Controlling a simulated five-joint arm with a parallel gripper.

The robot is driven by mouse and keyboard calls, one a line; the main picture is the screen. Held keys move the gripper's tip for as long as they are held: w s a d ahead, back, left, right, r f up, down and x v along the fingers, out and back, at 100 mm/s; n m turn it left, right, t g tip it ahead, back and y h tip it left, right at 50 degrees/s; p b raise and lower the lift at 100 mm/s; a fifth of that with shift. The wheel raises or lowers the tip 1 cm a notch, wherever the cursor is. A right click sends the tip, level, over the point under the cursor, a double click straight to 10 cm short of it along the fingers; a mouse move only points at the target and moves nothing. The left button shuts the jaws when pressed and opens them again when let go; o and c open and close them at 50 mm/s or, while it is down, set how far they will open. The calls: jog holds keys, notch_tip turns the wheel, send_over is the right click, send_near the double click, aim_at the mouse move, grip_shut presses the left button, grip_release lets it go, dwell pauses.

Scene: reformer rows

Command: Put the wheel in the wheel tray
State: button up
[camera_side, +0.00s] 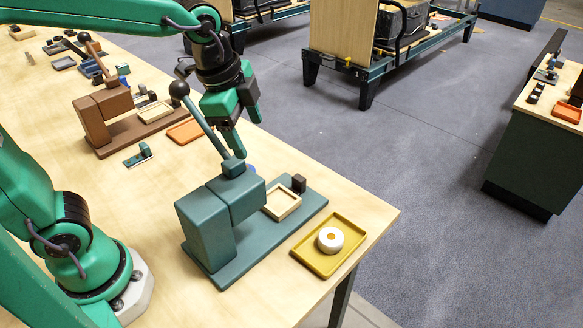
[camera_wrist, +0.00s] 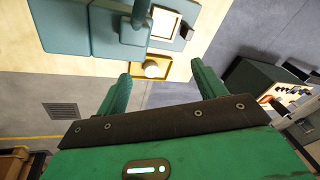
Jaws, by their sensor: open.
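A white wheel (camera_side: 330,240) with an orange centre lies flat in the yellow tray (camera_side: 318,270) at the table's near right corner. The tray's rim is clear all round it. In the wrist view the wheel (camera_wrist: 151,70) and the yellow tray (camera_wrist: 167,66) show beyond and between my fingers. My gripper (camera_side: 243,134) is open and empty, raised above and behind the blue-grey lever press (camera_side: 220,213), well apart from the wheel. Its fingers also show in the wrist view (camera_wrist: 162,73).
The press has a raised lever (camera_side: 207,125) with a dark knob, close to my gripper. A pale square frame (camera_side: 282,203) and a dark block (camera_side: 299,183) are on its base. A brown press (camera_side: 105,112) and an orange tray (camera_side: 187,131) stand farther back. The table edge is right of the yellow tray.

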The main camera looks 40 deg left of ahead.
jog(key=s+a+n+t, duration=0.2)
jog(key=s+a+n, duration=0.6)
jog(key=s+n, duration=0.2)
jog(key=shift+n+t+y, duration=0.3)
jog(key=shift+n+y, duration=0.1)
jog(key=shift+n, duration=0.7)
